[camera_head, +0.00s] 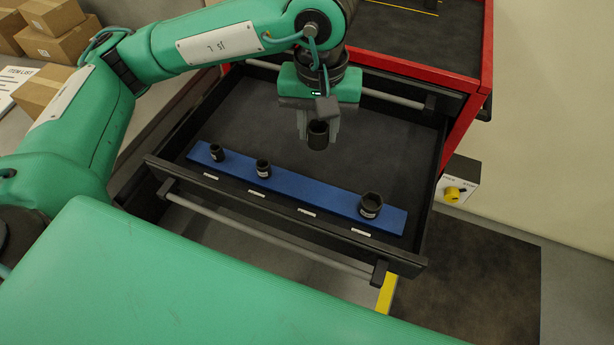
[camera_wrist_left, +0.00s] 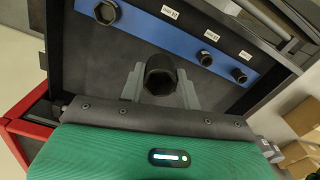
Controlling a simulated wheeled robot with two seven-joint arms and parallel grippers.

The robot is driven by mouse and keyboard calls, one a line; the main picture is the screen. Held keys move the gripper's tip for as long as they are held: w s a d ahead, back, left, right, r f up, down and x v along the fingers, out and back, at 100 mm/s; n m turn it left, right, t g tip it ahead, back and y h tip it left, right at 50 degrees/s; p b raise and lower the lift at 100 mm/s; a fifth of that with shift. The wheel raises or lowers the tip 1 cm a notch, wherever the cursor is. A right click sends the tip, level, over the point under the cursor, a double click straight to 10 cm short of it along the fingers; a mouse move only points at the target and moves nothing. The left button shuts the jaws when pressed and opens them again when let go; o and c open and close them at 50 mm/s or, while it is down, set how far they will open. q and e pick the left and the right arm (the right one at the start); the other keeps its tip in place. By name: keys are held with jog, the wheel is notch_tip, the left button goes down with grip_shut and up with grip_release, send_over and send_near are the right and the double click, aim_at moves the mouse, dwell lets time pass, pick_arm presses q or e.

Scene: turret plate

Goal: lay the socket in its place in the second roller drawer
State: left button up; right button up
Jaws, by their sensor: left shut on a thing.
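A dark socket (camera_head: 318,135) is held upright between the fingers of my left gripper (camera_head: 318,122), above the open drawer (camera_head: 280,110). The left wrist view shows the same socket (camera_wrist_left: 160,76) between the grey fingers. A blue holder strip (camera_head: 310,197) lies along the front of the drawer, with two smaller sockets (camera_head: 217,152) (camera_head: 263,167) on its left part and a larger socket (camera_head: 371,205) near its right end. Between the second and the large socket the strip is bare. My right gripper is not in view.
White labels (camera_head: 307,212) run along the drawer beside the strip. The drawer's front wall and handle bar (camera_head: 260,237) face me. The red cabinet (camera_head: 420,55) stands behind. Cardboard boxes (camera_head: 60,45) are at the far left. The drawer floor behind the strip is clear.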

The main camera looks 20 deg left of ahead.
pick_arm(q)
jog(key=p, duration=0.4)
send_over(315, 192)
notch_tip(315, 192, down, 12)
jog(key=shift+f, duration=0.1)
notch_tip(315, 192, down, 4)
jog(key=shift+r+p, duration=0.1)
jog(key=shift+p, duration=0.3)
jog(key=shift+f+b, duration=0.3)
jog(key=shift+b, duration=0.05)
jog(key=o, duration=1)
jog(key=shift+r, duration=0.1)
